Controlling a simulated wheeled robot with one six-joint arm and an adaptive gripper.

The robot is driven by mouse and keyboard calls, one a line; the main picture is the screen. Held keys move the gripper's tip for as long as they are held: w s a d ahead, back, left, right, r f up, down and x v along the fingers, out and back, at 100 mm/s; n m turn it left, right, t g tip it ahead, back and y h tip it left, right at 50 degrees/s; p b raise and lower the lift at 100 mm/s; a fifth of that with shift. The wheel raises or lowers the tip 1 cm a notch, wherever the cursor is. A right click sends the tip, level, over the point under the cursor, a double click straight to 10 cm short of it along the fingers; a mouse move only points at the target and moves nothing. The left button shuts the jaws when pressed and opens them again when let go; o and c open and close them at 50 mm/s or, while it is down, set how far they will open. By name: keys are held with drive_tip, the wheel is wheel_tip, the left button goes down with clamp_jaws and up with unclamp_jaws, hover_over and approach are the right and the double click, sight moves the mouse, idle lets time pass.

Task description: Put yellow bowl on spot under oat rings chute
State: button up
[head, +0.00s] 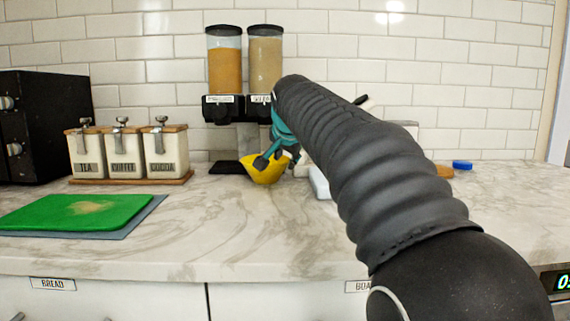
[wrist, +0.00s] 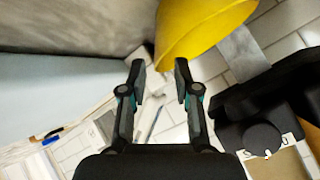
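The yellow bowl (head: 262,172) sits tilted near the foot of the cereal dispenser in the head view. It also fills the top middle of the wrist view (wrist: 200,30). My gripper (wrist: 160,65) has its two fingers apart, with the bowl's edge at and just beyond the fingertips; I cannot tell whether they touch. In the head view my teal gripper (head: 283,140) is above and beside the bowl, partly hidden by my arm. The dispenser has an orange-filled left canister (head: 225,70) and a beige-filled right one (head: 265,65); I cannot read their labels. A black pad (head: 226,168) lies under the left chute.
Three labelled canisters (head: 124,152) stand on a wooden tray left of the dispenser. A green board (head: 75,212) lies at the front left. A black appliance (head: 40,125) stands at the far left. The counter's front middle is clear.

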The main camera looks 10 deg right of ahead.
drive_tip(key=d+v, duration=0.1)
drive_tip(key=v, duration=0.7)
drive_tip(key=shift+a, duration=0.5)
drive_tip(key=shift+s, duration=0.1)
